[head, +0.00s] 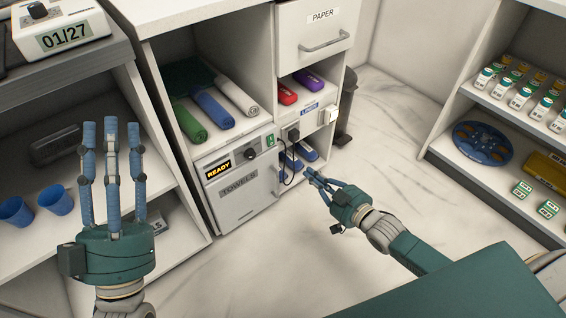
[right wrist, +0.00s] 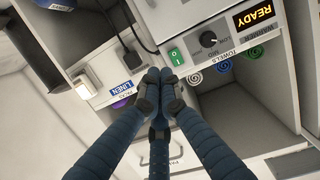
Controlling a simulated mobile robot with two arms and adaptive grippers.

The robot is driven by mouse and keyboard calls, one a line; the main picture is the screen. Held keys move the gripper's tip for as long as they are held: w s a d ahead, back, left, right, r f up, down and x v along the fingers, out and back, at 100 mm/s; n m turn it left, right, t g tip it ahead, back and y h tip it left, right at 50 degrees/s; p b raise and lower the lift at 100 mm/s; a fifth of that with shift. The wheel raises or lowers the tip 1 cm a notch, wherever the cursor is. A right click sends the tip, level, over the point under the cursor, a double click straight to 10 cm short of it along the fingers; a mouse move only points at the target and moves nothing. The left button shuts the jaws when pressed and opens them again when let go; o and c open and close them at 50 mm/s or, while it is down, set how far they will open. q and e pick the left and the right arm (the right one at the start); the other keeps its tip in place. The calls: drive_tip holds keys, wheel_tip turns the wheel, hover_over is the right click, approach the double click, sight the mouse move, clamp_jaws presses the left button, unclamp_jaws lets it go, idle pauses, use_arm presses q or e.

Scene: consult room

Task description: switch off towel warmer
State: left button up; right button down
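The towel warmer (head: 252,197) is a white cabinet unit with a "TOWELS" door. Its panel has a lit orange "READY" display (head: 217,168), a dark knob (head: 249,153) and a small green switch (head: 269,140). In the right wrist view the display (right wrist: 254,15), knob (right wrist: 208,39) and green switch (right wrist: 176,56) show upside down. My right gripper (head: 310,174) has its fingers together, empty, in front of the cabinet and right of the panel. In the wrist view its fingertips (right wrist: 160,78) appear just beside the switch; contact cannot be told. My left gripper (head: 112,125) is open and empty.
A black cord and plug (head: 293,133) hang beside the warmer. Rolled towels (head: 212,107) lie above it. A paper drawer (head: 318,37) and a bin (head: 346,108) stand to the right. A shelf with bottles (head: 520,98) is far right. The floor between is clear.

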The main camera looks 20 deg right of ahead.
use_arm(q)
drive_tip(key=shift+t, duration=0.8)
drive_tip(key=s+r, duration=0.1)
drive_tip(key=s+b, duration=0.1)
drive_tip(key=s+r, duration=0.1)
drive_tip(key=shift+s+a+r, duration=0.15)
drive_tip(key=shift+a+r, duration=0.1)
drive_tip(key=shift+r, duration=0.1)
use_arm(e)
drive_tip(key=shift+w+a+r+t+y, duration=0.3)
drive_tip(key=shift+a+r+y, duration=0.1)
drive_tip(key=shift+r, duration=0.1)
